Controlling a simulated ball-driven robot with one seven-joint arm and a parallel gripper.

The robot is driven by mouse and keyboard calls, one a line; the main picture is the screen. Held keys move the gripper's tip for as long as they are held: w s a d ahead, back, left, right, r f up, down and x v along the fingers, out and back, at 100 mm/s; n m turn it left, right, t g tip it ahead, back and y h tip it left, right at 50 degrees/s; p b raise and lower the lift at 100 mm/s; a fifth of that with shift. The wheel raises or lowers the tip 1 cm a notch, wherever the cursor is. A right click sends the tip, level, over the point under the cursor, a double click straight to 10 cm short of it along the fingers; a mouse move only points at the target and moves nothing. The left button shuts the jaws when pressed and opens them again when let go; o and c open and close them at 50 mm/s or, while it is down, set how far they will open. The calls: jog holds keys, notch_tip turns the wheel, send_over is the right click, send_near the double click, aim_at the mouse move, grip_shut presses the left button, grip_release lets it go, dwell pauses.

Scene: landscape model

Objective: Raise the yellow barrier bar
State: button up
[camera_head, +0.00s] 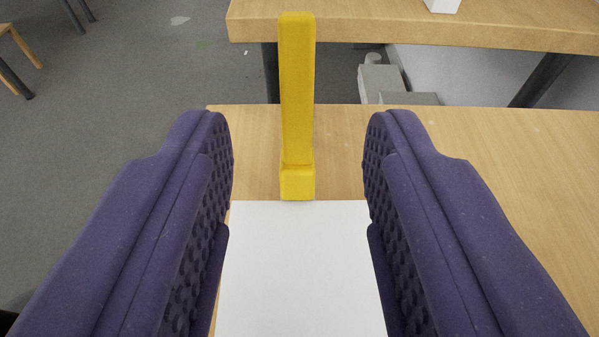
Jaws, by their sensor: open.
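The yellow barrier bar (298,90) shows in the head camera view at the upper middle. It runs up the picture from a short yellow block (298,183) at its lower end, at the far edge of a white sheet or panel. From this one view I cannot tell its exact tilt. My gripper (298,150) is open, with one purple padded finger on each side of the picture. The bar appears between the fingertips, with a clear gap on both sides. No contact shows, and the depth between fingers and bar is hard to judge.
A white flat surface (300,270) lies between the fingers on the wooden table (490,160). Another wooden table (400,28) stands beyond, behind the bar. Grey floor (130,80) is at the left, with part of a stool (22,45). Grey boxes (382,83) sit under the far table.

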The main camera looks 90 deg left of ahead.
jog(key=shift+v, duration=0.9)
jog(key=shift+c, duration=0.2)
